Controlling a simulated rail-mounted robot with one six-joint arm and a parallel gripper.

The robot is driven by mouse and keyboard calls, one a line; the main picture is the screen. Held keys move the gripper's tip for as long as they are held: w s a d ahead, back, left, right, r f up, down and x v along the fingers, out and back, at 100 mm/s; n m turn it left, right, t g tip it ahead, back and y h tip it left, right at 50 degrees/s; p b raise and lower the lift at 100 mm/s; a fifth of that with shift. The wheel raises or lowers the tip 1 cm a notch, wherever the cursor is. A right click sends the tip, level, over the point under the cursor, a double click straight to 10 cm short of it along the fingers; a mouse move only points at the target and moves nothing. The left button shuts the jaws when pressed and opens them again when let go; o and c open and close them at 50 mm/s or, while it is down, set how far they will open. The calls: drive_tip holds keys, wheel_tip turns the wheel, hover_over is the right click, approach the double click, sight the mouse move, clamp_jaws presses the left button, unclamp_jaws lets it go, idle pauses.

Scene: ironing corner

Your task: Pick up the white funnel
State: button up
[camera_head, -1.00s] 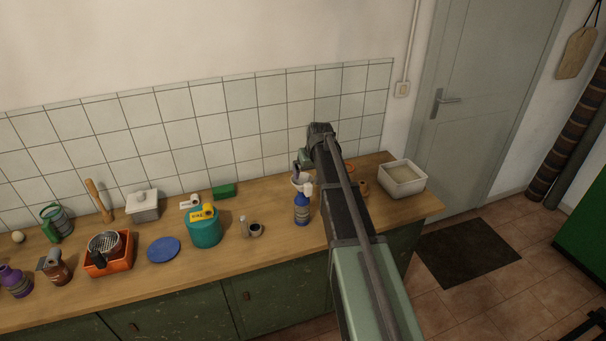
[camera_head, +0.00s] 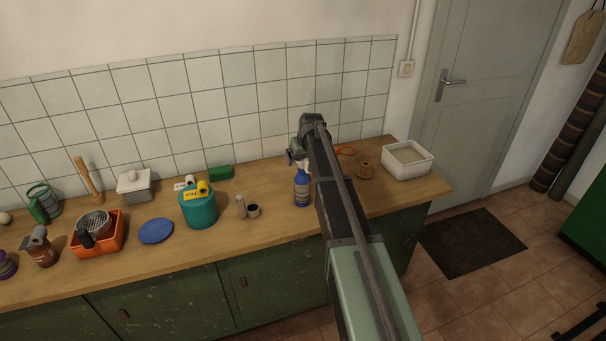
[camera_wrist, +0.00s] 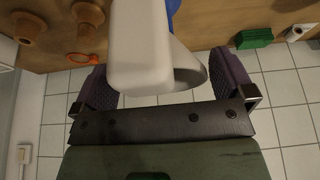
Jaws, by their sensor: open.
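In the head view my gripper (camera_head: 296,150) is over the back of the counter, behind the spray bottle. My arm and the bottle's white head largely hide the funnel there.
A blue spray bottle (camera_head: 302,188) stands just in front of my gripper. A brown spool (camera_head: 364,171), orange ring-like item (camera_head: 346,150) and white basin (camera_head: 407,160) are to the right. A green block (camera_head: 220,172) and teal canister (camera_head: 198,209) are to the left. Tiled wall (camera_wrist: 285,95) is close behind.

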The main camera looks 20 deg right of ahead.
drive_tip(key=shift+f, duration=0.1)
drive_tip(key=c, duration=0.7)
drive_tip(key=shift+p, duration=0.3)
drive_tip(key=shift+c, duration=0.2)
